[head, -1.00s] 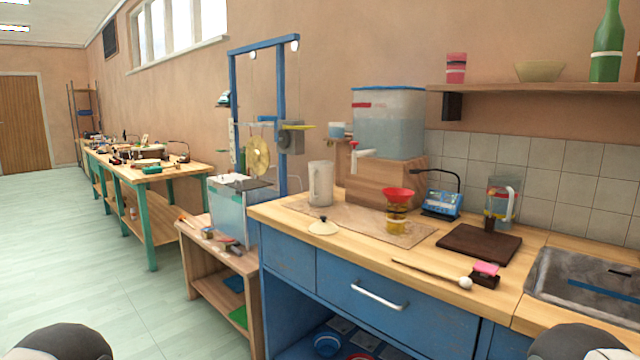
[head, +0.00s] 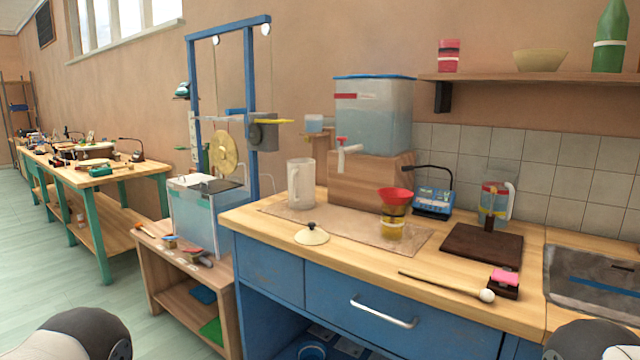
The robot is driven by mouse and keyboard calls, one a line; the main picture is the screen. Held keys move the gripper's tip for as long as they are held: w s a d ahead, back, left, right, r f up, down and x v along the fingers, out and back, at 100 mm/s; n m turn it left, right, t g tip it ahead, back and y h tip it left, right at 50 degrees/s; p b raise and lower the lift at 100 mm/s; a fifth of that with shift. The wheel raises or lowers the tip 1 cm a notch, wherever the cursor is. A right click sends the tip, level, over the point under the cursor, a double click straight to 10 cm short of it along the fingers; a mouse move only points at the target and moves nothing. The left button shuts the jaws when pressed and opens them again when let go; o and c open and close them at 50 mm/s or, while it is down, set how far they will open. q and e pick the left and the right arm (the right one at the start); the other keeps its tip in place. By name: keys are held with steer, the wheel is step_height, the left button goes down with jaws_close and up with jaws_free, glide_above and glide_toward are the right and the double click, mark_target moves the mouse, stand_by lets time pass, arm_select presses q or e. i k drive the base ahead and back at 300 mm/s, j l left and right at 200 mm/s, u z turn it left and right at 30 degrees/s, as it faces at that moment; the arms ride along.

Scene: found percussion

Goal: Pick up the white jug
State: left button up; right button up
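The white jug (head: 300,184) stands upright at the left end of the wooden counter, on a brownish mat (head: 272,207). Its handle is on its left side. A cream lid (head: 312,234) with a dark knob lies on the counter in front of it. Only rounded grey and black parts of my arms show at the bottom left and bottom right corners, well short of the jug. Neither gripper is in the picture.
A beater (head: 445,286) lies near the front edge. A blue frame (head: 250,100) with a brass disc rises at left.

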mark_target(301, 172)
steer(key=i+j+z, duration=0.25)
steer(key=j, duration=0.25)
steer(key=i+j+z, duration=0.3)
steer(key=j, duration=0.2)
steer(key=i+j+z, duration=0.1)
steer(key=j+z, duration=0.15)
steer(key=j, duration=0.3)
steer(key=i+j+z, duration=0.1)
steer(key=j+z, duration=0.2)
steer(key=j, duration=0.3)
steer(key=j+z, duration=0.25)
steer(key=j, duration=0.35)
